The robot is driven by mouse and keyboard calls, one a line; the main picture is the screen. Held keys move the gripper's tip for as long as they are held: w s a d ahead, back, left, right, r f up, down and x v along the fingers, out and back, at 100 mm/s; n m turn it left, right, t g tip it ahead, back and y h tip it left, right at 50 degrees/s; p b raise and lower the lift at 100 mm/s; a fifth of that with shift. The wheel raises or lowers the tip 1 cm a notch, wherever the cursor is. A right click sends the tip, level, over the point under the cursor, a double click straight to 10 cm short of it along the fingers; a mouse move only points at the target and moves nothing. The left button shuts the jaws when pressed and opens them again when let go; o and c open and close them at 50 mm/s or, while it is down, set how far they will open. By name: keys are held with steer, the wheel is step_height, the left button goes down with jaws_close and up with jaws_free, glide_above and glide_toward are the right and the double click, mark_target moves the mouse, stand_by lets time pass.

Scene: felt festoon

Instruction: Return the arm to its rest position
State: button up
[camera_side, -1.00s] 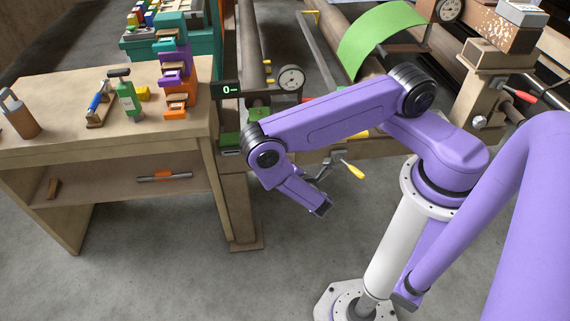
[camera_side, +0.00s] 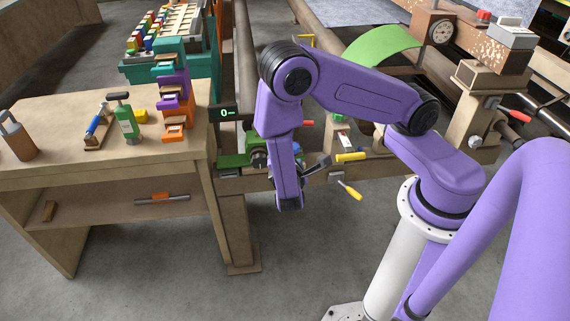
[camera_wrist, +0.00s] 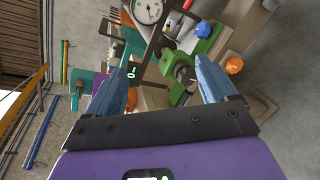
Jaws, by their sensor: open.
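My gripper (camera_wrist: 168,70) shows in the wrist view as two blue fingers set wide apart, with nothing held between them. The fingers are hard to make out there against the machine's parts.
A green felt sheet (camera_side: 385,45) and a dial gauge (camera_side: 442,32) are behind the arm. A yellow-handled lever (camera_side: 350,190) sits close right of the wrist. The front floor is clear.

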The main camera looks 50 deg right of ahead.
steer(key=s+a+r+m+g+y, duration=0.1)
steer(key=s+r+g+y, duration=0.3)
steer(key=s, duration=0.6)
steer(key=s+a+r+m+g+y, duration=0.1)
steer(key=s+a+r+g+y, duration=0.2)
steer(key=s+r+g+y, duration=0.2)
steer(key=s+r+y, duration=0.3)
steer(key=s+r, duration=0.2)
steer(key=shift+s+a+r, duration=0.2)
steer(key=shift+r, duration=0.2)
stand_by(0.5)
